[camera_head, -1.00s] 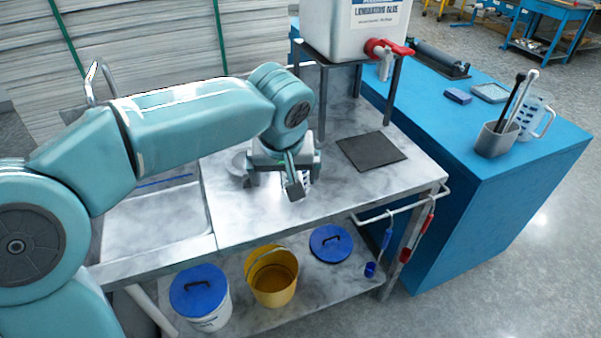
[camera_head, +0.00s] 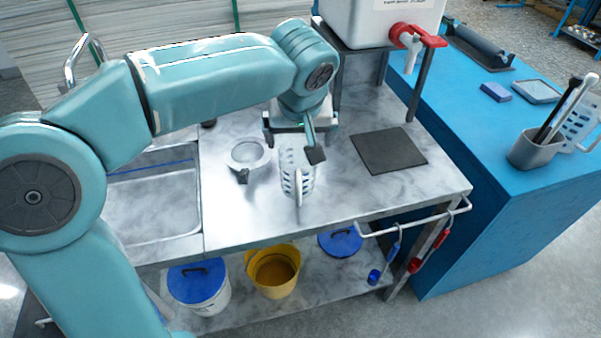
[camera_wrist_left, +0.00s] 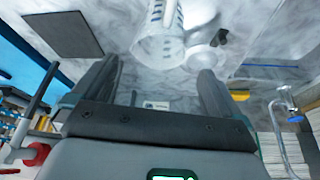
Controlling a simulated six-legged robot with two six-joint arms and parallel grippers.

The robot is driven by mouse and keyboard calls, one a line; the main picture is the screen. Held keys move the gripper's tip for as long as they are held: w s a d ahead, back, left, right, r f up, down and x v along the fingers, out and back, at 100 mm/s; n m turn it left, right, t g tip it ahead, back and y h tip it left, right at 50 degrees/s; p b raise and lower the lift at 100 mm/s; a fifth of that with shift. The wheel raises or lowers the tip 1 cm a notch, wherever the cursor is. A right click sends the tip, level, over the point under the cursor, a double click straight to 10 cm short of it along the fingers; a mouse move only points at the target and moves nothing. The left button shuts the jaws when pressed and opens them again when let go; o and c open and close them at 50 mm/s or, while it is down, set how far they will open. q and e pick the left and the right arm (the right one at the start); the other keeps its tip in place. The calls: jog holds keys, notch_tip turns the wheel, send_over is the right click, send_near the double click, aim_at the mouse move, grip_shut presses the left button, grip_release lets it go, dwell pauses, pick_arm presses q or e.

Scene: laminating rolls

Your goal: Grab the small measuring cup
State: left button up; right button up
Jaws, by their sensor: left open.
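A clear measuring cup with blue markings (camera_head: 298,182) stands on the marbled bench top, its handle towards the front. Its upper part is partly hidden by my left gripper (camera_head: 292,135), which is open at the cup's back and top. In the left wrist view the cup (camera_wrist_left: 160,45) lies just beyond the fingertips of my open left gripper (camera_wrist_left: 156,75), roughly in line with the gap. I cannot tell whether a finger touches it. A larger measuring cup (camera_head: 582,122) stands on the blue cabinet at the right. My right gripper is not in view.
A round strainer or funnel (camera_head: 248,154) sits close left of the cup. A dark square mat (camera_head: 389,151) lies to the right. The glue container (camera_head: 375,20) with its red tap (camera_head: 418,35) stands behind on a stand. A sink (camera_head: 155,205) is at the left.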

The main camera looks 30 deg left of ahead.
pick_arm(q)
send_near(297, 163)
jog(key=s+d, duration=0.2)
jog(key=x, duration=0.5)
jog(key=shift+a+f, duration=0.15)
jog(key=shift+a, duration=0.15)
jog(key=shift+s, duration=0.1)
jog(key=shift+c, duration=0.3)
jog(key=c, duration=0.7)
